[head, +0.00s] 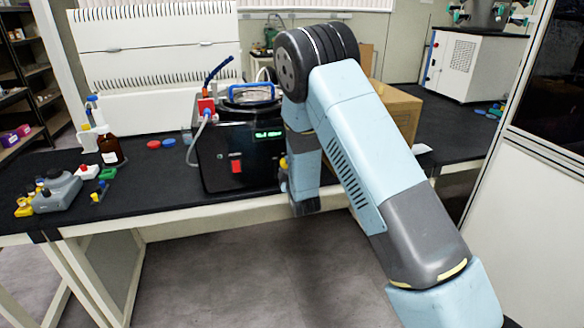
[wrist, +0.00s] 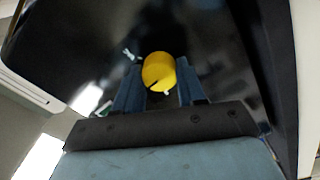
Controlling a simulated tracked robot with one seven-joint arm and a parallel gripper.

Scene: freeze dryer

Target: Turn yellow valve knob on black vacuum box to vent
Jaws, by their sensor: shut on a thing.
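The black vacuum box (head: 230,150) stands on the black bench top in the head view, with a green display and a red switch on its front. The yellow valve knob (wrist: 159,72) is in the middle of the wrist view, against the box's dark face (wrist: 215,45). It has a dark slot or mark at its lower edge. My gripper (wrist: 158,88) is shut on the knob, one finger on each side. In the head view my arm covers the right part of the box, and only a small yellow spot shows beside my wrist.
A red fitting (head: 206,107) with hoses sits on top of the box. A brown bottle (head: 110,148) and a grey device (head: 57,192) stand to the left. A cardboard box (head: 398,108) is behind my arm.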

